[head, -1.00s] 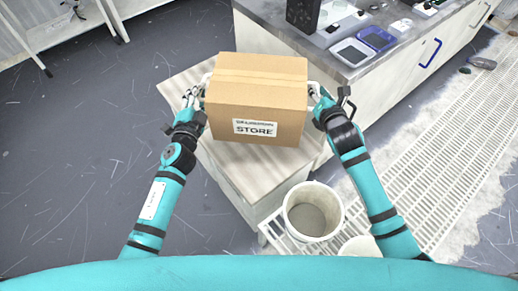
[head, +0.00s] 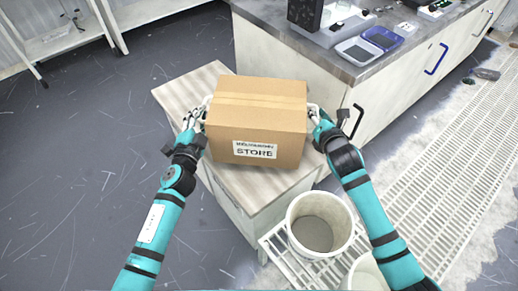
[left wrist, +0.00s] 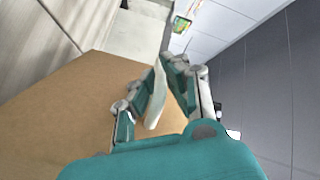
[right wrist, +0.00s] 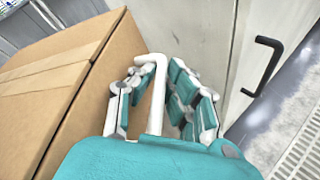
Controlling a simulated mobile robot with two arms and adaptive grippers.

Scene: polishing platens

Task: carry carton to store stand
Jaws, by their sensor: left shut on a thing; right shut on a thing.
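A brown cardboard carton (head: 256,120) with a white STORE label (head: 255,149) is held level between my two grippers in the head view. My left gripper (head: 201,112) is shut on the carton's left handle (left wrist: 156,95), a white bar seen in the left wrist view. My right gripper (head: 318,116) is shut on the right handle (right wrist: 157,95), a white bent bar in the right wrist view. The carton is over a small stand with a pale wooden top (head: 182,92). Whether its underside touches that top is hidden.
A grey-topped counter (head: 375,60) with dishes and dark equipment stands close behind at right. A blue handle (head: 433,57) juts from its front. A white bucket (head: 320,222) stands in front of the stand, on a white grating (head: 425,165). The floor (head: 80,160) at left is clear.

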